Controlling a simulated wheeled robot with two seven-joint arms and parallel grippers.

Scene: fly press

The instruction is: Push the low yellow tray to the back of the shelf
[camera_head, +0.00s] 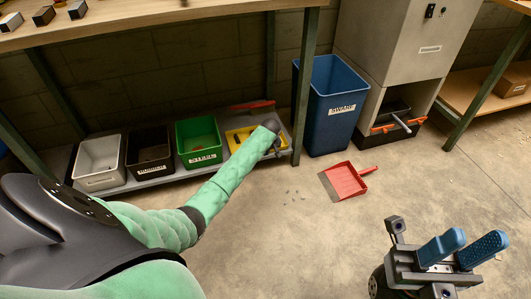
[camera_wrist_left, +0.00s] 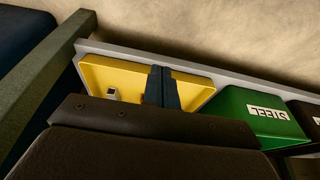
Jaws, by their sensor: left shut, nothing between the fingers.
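The low yellow tray (camera_head: 234,137) sits on the low grey shelf, right of the green bin. My left forearm and hand cover part of it in the head view. It also shows in the left wrist view (camera_wrist_left: 120,75), with a small metallic piece (camera_wrist_left: 112,92) inside. My left gripper (camera_wrist_left: 161,72) is shut and empty. Its dark fingers overlap the tray near the rim on the shelf-edge side; I cannot tell whether they touch it. My right gripper (camera_head: 463,249) is open and empty, with blue fingers apart, over the floor at lower right.
The green bin (camera_head: 198,142), a black bin (camera_head: 150,153) and a grey bin (camera_head: 99,163) stand left on the shelf (camera_head: 170,176). A green table leg (camera_head: 304,90) and a blue bin (camera_head: 331,105) stand right. A red dustpan (camera_head: 344,179) lies on the floor.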

